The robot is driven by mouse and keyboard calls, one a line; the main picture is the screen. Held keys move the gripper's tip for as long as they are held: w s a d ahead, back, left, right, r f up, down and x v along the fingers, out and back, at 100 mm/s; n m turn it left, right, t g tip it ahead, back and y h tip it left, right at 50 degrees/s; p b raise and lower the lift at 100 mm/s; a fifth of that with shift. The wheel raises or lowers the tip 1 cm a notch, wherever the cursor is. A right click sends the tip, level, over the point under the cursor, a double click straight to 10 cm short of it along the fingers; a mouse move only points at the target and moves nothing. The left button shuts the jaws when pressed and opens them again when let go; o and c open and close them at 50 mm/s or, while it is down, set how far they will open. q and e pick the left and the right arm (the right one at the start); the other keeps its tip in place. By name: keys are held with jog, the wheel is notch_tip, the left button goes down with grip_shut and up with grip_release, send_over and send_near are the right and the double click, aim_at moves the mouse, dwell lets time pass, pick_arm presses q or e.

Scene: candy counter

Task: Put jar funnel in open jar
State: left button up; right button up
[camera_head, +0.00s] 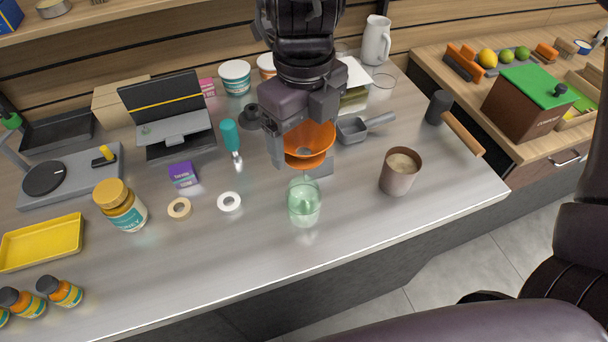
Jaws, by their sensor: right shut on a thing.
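The jar funnel (311,146) is orange, with a wide cone. My right gripper (296,132) comes in from the top of the view and is shut on the funnel near its rim. The open jar (303,205) is clear green glass and stands upright on the counter, near its front edge. The funnel shows just above the jar in the picture, with a small gap between its lower end and the jar's mouth. How high and how far back the funnel is cannot be told exactly. My left gripper is not in view.
A brown cup (400,172) stands right of the jar. A grey scoop (362,127) lies behind it. White tape (229,202), a purple box (183,174) and a teal-handled tool (231,138) are to the left. The steel counter (250,245) is clear in front.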

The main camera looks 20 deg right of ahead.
aim_at(304, 187)
notch_tip(304, 187, down, 9)
jog(key=shift+s+r+b, duration=0.15)
jog(key=shift+r+b, duration=0.05)
jog(key=shift+b, duration=0.1)
jog(key=shift+f, duration=0.25)
jog(key=shift+f, duration=0.1)
jog(key=o, duration=0.9)
